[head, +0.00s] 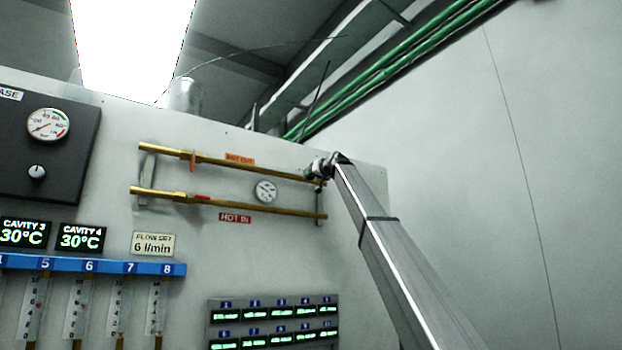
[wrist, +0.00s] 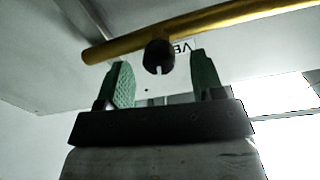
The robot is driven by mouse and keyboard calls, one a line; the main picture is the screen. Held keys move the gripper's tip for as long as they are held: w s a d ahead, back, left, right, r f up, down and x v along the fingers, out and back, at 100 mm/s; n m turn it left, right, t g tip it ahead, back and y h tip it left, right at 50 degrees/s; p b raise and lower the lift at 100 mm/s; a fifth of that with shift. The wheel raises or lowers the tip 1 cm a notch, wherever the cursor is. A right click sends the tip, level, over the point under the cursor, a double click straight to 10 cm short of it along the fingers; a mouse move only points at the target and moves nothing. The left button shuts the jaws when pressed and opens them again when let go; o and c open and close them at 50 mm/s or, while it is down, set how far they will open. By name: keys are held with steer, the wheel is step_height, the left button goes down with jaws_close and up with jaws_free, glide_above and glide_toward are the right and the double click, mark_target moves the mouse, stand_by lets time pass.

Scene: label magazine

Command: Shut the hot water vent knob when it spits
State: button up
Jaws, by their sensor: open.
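The vent knob (wrist: 159,56) is black and round with a pale slot mark. It sits on the underside of a brass pipe (wrist: 210,22) in the wrist view. My gripper (wrist: 161,78) is open, its two green fingers standing to the left and right of the knob with visible gaps. I cannot tell how deep the knob lies between them. A white label with "VE" (wrist: 184,48) shows partly behind it. In the head view my gripper (head: 317,170) is at the right end of the upper brass pipe (head: 215,161), hiding the knob. No water or steam is visible.
The lower brass pipe (head: 240,205) has a red lever and a "HOT IN" label (head: 235,218). The upper pipe has an orange lever (head: 193,161). The grey wall (head: 430,170) to the right is bare.

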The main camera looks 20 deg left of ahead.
steer(key=shift+x, duration=1.3)
steer(key=c, duration=0.9)
steer(key=shift+n, duration=1.9)
steer(key=o, duration=0.9)
steer(key=shift+s+d, duration=0.1)
steer(key=v, duration=1)
steer(key=shift+s+d, duration=0.25)
steer(key=shift+f, duration=0.1)
